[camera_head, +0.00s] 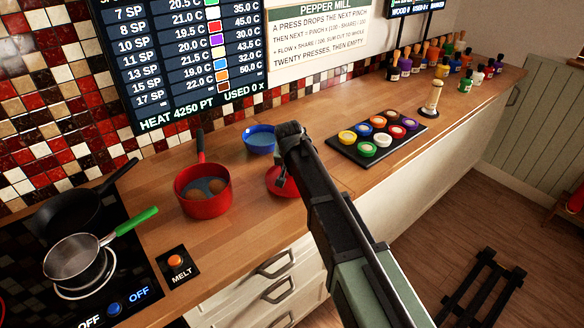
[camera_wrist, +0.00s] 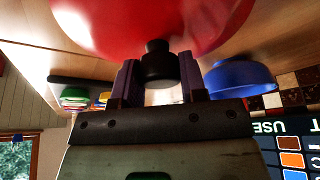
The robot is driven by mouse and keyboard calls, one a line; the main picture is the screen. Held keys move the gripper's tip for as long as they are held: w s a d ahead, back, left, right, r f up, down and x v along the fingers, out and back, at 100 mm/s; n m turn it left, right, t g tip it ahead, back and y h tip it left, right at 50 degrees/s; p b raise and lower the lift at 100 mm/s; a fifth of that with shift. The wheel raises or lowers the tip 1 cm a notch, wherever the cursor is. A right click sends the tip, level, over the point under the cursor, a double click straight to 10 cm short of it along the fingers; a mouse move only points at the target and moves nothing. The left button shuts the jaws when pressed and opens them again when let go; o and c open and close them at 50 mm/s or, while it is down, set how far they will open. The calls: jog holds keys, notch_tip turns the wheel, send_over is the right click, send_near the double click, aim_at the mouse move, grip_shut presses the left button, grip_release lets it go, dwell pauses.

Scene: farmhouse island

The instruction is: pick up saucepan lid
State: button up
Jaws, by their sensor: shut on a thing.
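The red saucepan lid (camera_head: 280,186) shows in the head view at the middle of the counter, partly hidden behind my arm. In the wrist view the lid (camera_wrist: 165,25) fills the top, with its black knob (camera_wrist: 158,62) between my two fingers. My gripper (camera_wrist: 159,80) is shut on the knob. In the head view my gripper (camera_head: 287,166) is above the lid and mostly hidden by my wrist. Whether the lid touches the counter is hard to tell. The red saucepan (camera_head: 203,200) stands uncovered to the left, with brown round things in liquid inside.
A blue bowl (camera_head: 259,140) stands just behind the lid, also in the wrist view (camera_wrist: 240,78). A black tray (camera_head: 352,155) of coloured pots lies to the right. A hob with a steel pan (camera_head: 72,262) and a black pan (camera_head: 68,215) is at left.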

notch_tip(320, 180, up, 19)
jog(key=p, duration=1.8)
